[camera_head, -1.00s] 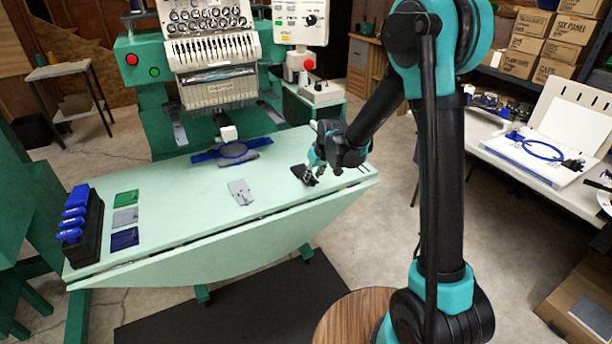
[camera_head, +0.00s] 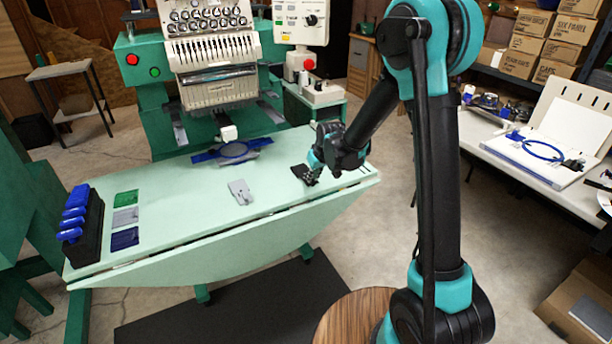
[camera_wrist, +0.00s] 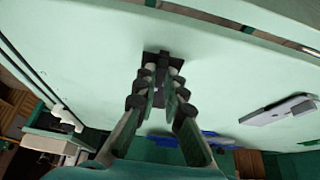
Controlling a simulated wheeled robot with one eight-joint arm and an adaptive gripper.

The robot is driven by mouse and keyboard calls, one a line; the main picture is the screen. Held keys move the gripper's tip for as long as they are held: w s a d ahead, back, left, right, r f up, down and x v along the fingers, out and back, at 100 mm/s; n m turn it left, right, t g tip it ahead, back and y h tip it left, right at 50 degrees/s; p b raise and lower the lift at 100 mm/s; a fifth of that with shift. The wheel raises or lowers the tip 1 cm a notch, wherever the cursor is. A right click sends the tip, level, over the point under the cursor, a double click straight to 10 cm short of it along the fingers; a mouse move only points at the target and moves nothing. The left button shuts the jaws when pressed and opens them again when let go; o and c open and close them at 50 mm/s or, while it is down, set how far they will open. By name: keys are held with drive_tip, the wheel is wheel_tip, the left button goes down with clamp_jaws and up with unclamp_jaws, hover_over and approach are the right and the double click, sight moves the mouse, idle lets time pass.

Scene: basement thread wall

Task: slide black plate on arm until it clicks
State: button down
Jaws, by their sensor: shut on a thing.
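The black plate (camera_head: 301,171) is at the right part of the pale green table, in the head view. In the wrist view the black plate (camera_wrist: 160,62) shows between and beyond my fingertips. My gripper (camera_head: 313,175) is over it, low at the table, and is shut on it; in the wrist view the gripper (camera_wrist: 160,84) has its fingertips at the plate's near part. Whether the plate touches the table is unclear. The machine's arm (camera_head: 228,132) with a white end stands behind the table's back edge, apart from the plate.
A grey plate (camera_head: 241,192) lies mid-table. Green, grey and navy patches (camera_head: 125,215) and a black rack with blue spools (camera_head: 88,232) are at the left. The table between them is clear.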

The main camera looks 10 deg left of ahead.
drive_tip(key=shift+r, duration=2.5)
